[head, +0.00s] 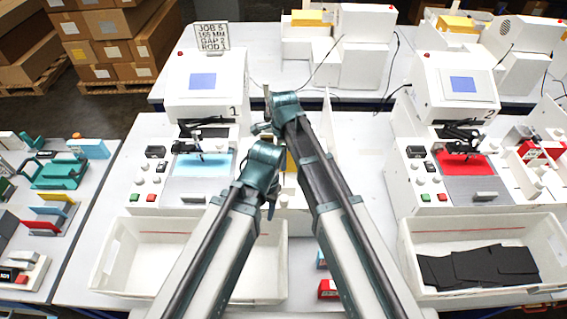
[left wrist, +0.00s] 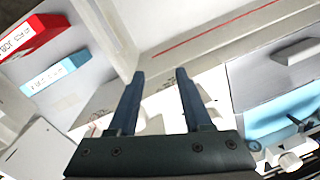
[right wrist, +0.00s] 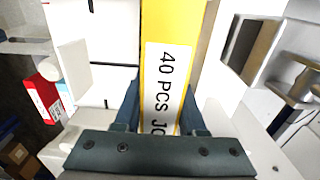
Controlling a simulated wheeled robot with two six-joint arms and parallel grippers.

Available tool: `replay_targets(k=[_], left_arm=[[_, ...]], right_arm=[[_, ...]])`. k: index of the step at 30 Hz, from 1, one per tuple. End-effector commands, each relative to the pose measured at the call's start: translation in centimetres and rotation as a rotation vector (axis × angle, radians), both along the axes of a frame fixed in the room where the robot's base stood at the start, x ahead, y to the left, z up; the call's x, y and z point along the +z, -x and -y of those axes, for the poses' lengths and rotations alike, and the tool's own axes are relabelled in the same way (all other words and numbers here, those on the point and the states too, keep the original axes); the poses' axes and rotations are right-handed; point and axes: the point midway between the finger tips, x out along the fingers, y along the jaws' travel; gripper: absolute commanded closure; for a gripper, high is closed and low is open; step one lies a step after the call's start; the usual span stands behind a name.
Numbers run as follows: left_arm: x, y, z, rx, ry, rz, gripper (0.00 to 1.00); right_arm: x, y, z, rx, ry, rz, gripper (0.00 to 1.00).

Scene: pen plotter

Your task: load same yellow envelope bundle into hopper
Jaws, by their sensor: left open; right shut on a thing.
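The yellow envelope bundle (right wrist: 178,25) fills the middle of the right wrist view, with a white label reading "40 PCS JO" before it is cut off. My right gripper (right wrist: 162,100) is shut on it. In the head view only a yellow sliver (head: 291,164) shows behind my arms, right of machine 1. White walls stand close on both sides of the bundle in the right wrist view; I cannot tell whether it is inside the hopper. My left gripper (left wrist: 160,75) is open and empty, low beside machine 1 and near the white bin (left wrist: 220,38). My arms hide much of the hopper area.
Machine 1 (head: 205,90) has a light blue bed (head: 200,165); machine 2 (head: 455,90) has a red bed (head: 461,166). The front left bin (head: 130,262) looks empty where visible. The front right bin (head: 480,235) holds black sheets. Red and blue boxes stand near the front middle.

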Motion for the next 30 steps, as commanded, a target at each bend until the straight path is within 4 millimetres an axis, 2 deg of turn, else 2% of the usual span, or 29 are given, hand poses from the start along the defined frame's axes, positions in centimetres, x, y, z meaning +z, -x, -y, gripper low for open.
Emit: replay_targets(k=[10,11,15,25,30], left_arm=[[-0.4,0.0,0.0,0.0,0.0,0.0,0.51],[-0.2,0.0,0.0,0.0,0.0,0.0,0.51],[-0.1,0.0,0.0,0.0,0.0,0.0,0.51],[-0.1,0.0,0.0,0.0,0.0,0.0,0.51],[0.7,0.0,0.0,0.001,0.0,0.0,0.51]], right_arm=[[-0.3,0.0,0.0,0.0,0.0,0.0,1.0],[-0.2,0.0,0.0,0.0,0.0,0.0,0.55],[-0.1,0.0,0.0,0.0,0.0,0.0,0.3],[0.0,0.0,0.0,0.0,0.0,0.0,0.3],[0.7,0.0,0.0,0.0,0.0,0.0,0.3]])
